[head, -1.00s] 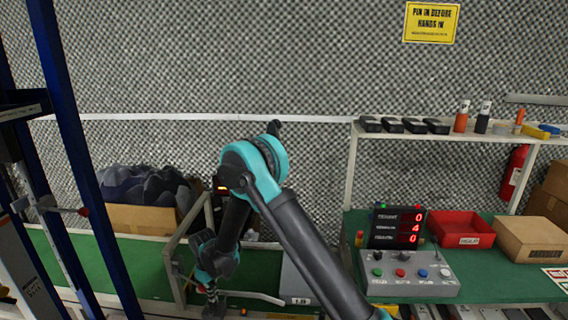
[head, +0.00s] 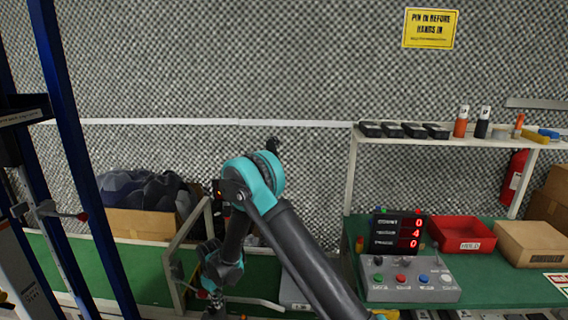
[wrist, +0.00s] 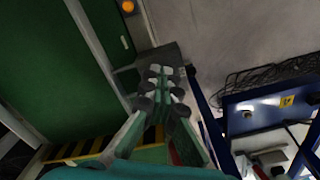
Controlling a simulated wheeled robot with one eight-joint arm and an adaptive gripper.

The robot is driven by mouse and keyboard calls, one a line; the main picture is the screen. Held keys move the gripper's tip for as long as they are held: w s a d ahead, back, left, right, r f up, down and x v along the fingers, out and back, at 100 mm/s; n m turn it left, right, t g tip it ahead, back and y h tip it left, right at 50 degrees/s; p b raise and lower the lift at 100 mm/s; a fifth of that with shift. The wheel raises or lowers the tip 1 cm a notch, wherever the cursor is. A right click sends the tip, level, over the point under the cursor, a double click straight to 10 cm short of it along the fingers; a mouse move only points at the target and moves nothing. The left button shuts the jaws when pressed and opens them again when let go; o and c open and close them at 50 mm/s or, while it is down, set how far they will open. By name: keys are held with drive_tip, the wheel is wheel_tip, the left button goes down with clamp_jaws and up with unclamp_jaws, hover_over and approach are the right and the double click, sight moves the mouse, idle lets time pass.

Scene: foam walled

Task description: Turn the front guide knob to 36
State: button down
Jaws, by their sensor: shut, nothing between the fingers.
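I cannot make out the front guide knob or any scale reading 36 in either view. My gripper (wrist: 161,72) shows in the wrist view with its two fingers close together and nothing between them. It points toward a dark grey surface beside a pale floor. In the head view my arm bends down at the left of centre, and its end is cut off by the bottom edge.
A blue upright frame (head: 84,170) stands at the left. At right are a red-digit display (head: 397,232), a button box (head: 410,292), a red bin (head: 462,230) and a cardboard box (head: 530,236).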

sight(213, 311)
drive_tip(key=shift+f, duration=1.05)
drive_tip(key=shift+a, duration=0.15)
drive_tip(key=shift+s+a, duration=0.2)
drive_tip(key=shift+s, duration=0.2)
drive_tip(key=shift+s+a, duration=0.2)
drive_tip(key=shift+s, duration=0.1)
drive_tip(key=shift+s+a, duration=0.3)
drive_tip(key=shift+a, duration=0.1)
idle(0.4)
drive_tip(key=shift+s+d, duration=0.1)
drive_tip(key=shift+s, duration=0.2)
wheel_tip(213, 311, up, 6)
drive_tip(key=shift+d, duration=0.25)
idle(0.4)
